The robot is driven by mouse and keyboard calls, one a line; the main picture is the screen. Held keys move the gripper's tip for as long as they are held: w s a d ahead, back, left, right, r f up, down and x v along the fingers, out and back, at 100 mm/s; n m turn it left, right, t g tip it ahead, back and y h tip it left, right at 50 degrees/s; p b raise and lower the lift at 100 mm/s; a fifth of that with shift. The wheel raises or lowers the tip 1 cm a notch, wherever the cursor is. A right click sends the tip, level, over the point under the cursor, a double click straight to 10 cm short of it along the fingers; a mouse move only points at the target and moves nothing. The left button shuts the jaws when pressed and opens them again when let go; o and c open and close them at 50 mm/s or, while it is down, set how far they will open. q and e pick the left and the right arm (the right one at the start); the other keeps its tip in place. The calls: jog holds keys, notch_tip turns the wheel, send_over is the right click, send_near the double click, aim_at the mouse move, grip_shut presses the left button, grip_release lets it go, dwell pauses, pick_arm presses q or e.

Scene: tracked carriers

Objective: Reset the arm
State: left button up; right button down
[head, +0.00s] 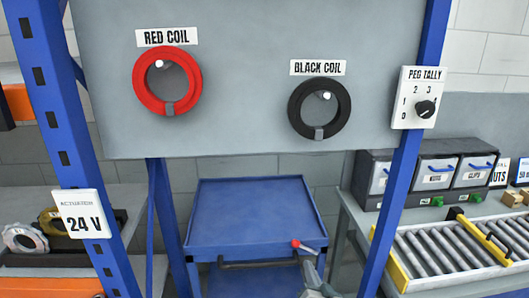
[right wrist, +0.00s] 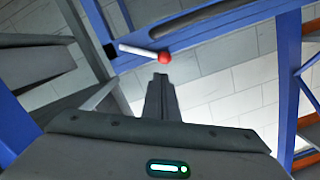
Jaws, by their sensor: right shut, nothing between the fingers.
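My right gripper (head: 311,273) shows at the bottom of the head view, in front of the blue cart. In the right wrist view its fingers (right wrist: 162,82) are together with nothing between them. A red-tipped white lever (head: 303,246) is at the cart's front right; in the right wrist view its red knob (right wrist: 164,57) appears just beyond the fingertips. I cannot tell whether they touch, but I see the knob outside the fingers. My left gripper is not in view.
A blue cart (head: 245,215) with a dark handle stands between blue rack posts. A grey panel (head: 240,60) above holds a red coil (head: 140,80) and a black coil (head: 345,100) on pegs. A roller conveyor (head: 440,250) is at right; a shelf with rolls is at left.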

jog(key=s+f+n+g, duration=0.15)
jog(key=s+f, duration=0.25)
jog(key=f, duration=0.5)
jog(key=s+f+g, duration=0.2)
jog(key=s+f, duration=0.3)
jog(key=f, duration=0.5)
jog(key=s+d+f+n+g, duration=0.3)
jog(key=s+f+g, duration=0.3)
jog(key=s+f, duration=1.6)
jog(key=s+d+f+n+g, duration=0.1)
jog(key=s+f+g, duration=0.1)
jog(key=s, duration=1)
jog(key=s+d+f+g+h, duration=0.1)
jog(key=s+f, duration=0.4)
jog(key=s, duration=0.6)
jog(key=s+d+f+n+g, duration=0.1)
jog(key=s+d+f+g, duration=0.2)
jog(key=s, duration=0.9)
jog(key=shift+s+f+n, duration=0.3)
jog(key=shift+f+n, duration=0.05)
jog(key=shift+f, duration=0.1)
